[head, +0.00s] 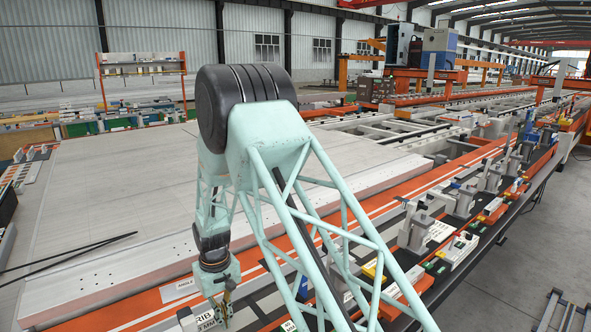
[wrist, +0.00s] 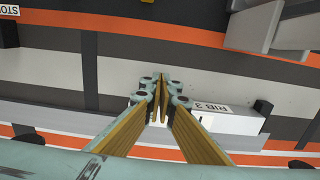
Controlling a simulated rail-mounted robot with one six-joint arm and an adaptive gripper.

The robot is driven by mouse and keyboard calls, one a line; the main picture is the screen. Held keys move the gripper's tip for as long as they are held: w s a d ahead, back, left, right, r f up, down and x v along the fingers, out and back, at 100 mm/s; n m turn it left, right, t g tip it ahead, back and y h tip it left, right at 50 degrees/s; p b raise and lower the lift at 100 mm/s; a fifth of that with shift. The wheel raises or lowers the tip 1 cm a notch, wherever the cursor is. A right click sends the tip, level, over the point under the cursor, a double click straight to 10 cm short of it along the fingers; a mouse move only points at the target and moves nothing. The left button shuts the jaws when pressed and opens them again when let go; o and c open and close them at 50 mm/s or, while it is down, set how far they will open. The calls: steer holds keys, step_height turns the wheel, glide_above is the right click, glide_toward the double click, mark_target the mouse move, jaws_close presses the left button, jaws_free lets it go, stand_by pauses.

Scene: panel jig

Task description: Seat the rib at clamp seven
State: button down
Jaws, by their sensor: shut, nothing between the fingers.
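A "RIB" label (head: 204,319) shows near the gripper in the head view. Several grey clamps (head: 418,228) stand along the right-hand rail; which one is clamp seven I cannot tell.
A large pale panel (head: 110,215) lies left of an orange rail (head: 395,208). A grey fixture (wrist: 270,25) sits at the top right of the wrist view. White-and-green boxes (head: 460,249) stand among the clamps. Open floor (head: 545,235) lies at the right.

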steer(key=shift+w+a, duration=1)
steer(key=shift+w, duration=0.25)
stand_by(1.6)
steer(key=shift+s+d, duration=0.15)
steer(key=shift+s, duration=0.05)
steer(key=shift+s+d, duration=0.3)
steer(key=shift+s, duration=0.05)
steer(key=shift+s+d, duration=0.2)
steer(key=shift+s, duration=0.1)
steer(key=shift+r, duration=0.15)
stand_by(0.5)
step_height(320, 180, up, 8)
steer(key=p, duration=0.3)
stand_by(1.1)
stand_by(0.4)
